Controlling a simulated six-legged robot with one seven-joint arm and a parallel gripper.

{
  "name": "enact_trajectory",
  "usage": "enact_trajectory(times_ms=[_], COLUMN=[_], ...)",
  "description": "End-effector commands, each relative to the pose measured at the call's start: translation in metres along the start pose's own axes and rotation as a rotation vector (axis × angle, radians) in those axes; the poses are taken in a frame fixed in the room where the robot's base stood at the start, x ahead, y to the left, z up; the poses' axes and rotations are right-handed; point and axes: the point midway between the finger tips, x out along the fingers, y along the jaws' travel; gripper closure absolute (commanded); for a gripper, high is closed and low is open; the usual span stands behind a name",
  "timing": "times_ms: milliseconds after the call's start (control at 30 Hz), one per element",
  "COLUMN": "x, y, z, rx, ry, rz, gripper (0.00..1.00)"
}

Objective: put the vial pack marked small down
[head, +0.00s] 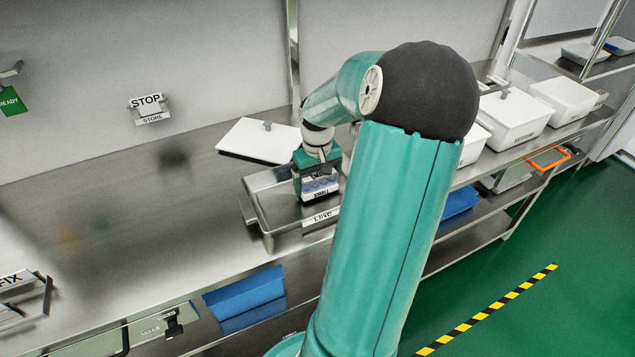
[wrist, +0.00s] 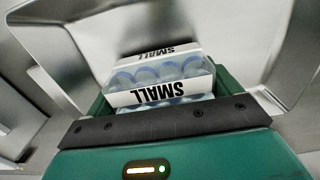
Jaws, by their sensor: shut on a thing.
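The vial pack marked small (head: 320,188) is white with blue-capped vials and a SMALL label. It also shows in the wrist view (wrist: 160,92), where the label reads upside down. My gripper (head: 318,172) is shut on the pack and points down into a metal tray labelled LINE (head: 262,217). The tray's walls surround the pack in the wrist view. I cannot tell whether the pack touches the tray floor. My arm hides the tray's right side in the head view.
A white lid or board (head: 258,138) lies behind the tray. White bins (head: 507,118) stand to the right along the counter. A STOP STORE sign (head: 148,108) is on the back wall. The counter left of the tray (head: 130,200) is largely clear. Blue bins (head: 245,297) sit below.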

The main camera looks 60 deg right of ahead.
Motion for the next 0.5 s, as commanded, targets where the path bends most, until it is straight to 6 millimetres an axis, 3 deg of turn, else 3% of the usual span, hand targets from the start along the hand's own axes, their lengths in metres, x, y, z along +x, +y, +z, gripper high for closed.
enact_trajectory(times_ms=[100, 467, 500], x=[0.01, 0.0135, 0.0131], y=[-0.0002, -0.0005, -0.0002], z=[-0.0002, -0.0005, -0.0004], rx=[0.0, -0.001, -0.001], ry=[0.001, 0.002, 0.002], rz=[-0.001, 0.0, 0.0], gripper=[0.36, 0.36, 0.03])
